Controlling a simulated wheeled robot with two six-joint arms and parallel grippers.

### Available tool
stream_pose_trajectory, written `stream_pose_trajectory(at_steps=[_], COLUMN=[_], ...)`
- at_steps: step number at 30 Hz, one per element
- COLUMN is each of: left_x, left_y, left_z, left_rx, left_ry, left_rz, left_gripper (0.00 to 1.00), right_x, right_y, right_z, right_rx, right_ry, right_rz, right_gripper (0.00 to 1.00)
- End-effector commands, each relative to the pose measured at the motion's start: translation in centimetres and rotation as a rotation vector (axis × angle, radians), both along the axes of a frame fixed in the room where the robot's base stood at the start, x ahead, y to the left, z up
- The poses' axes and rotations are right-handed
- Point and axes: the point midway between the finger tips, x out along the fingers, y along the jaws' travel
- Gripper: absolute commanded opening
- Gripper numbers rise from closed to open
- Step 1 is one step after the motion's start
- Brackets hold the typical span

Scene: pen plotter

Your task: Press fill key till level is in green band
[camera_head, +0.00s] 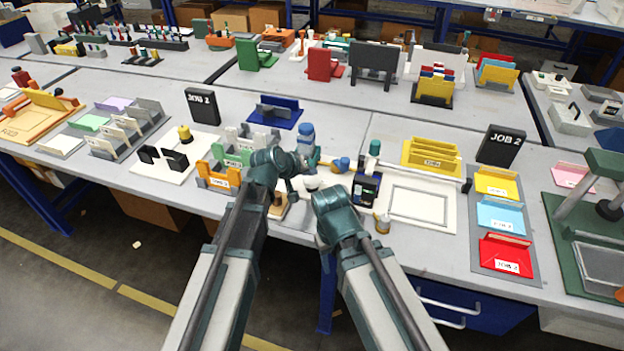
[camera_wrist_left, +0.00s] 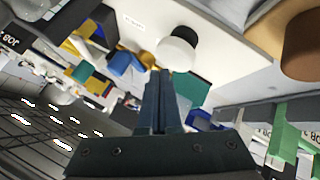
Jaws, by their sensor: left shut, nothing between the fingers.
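My left gripper (camera_head: 303,166) hangs over the bench near the middle of the head view. In the left wrist view its fingers (camera_wrist_left: 163,76) are together with nothing between them. A white round knob-like piece (camera_wrist_left: 177,50) is just beyond the fingertips there; I cannot tell if they touch. A similar white piece (camera_head: 312,183) shows below the gripper in the head view. A dark blue device (camera_head: 366,188) with a small panel stands to its right, under a green-capped part (camera_head: 375,148). I cannot make out a level or green band. My right gripper's fingers are not visible.
A blue bottle-like part (camera_head: 306,134) stands behind the left gripper. A blue and yellow piece (camera_head: 341,164) lies close by. Orange holders (camera_head: 217,178) are at the left, and a yellow tray (camera_head: 431,154) stands back right. A small tin (camera_head: 382,223) is near the front edge.

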Motion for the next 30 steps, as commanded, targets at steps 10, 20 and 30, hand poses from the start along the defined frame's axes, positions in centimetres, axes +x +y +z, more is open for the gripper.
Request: stream_pose_trajectory(at_steps=[10,20,30], left_x=[0.0,0.0,-0.01], left_y=[0.0,0.0,0.0], left_z=[0.0,0.0,-0.75], left_rx=[0.0,0.0,0.0], left_ry=[0.0,0.0,0.0], left_rz=[0.0,0.0,0.0], left_gripper=[0.0,0.0,0.0], right_x=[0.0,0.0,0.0], right_y=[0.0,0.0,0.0], right_z=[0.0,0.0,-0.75], right_rx=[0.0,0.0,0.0], right_ry=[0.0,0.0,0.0], right_rz=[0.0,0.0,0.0], right_gripper=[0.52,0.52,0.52])
